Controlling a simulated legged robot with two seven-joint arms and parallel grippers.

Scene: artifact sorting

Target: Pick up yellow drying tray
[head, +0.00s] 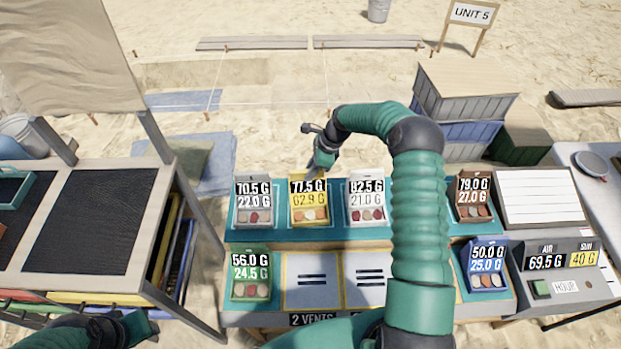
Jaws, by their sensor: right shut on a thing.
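The yellow drying tray (310,219) stands on the teal shelf (275,236), second from the left in the back row. Its sign reads 77.5 G over 62.9 G, and several small round pieces lie in its front. My right gripper (314,172) reaches down from above and is shut on the tray's upper back edge. The gripper's fingertips are small and partly hard to make out. The tray looks upright and still at shelf level.
Brown (474,212), green (251,291) and blue (487,281) trays stand on the bench. Two vent panels (312,297) lie in front. A black-topped rack (90,225) is at left.

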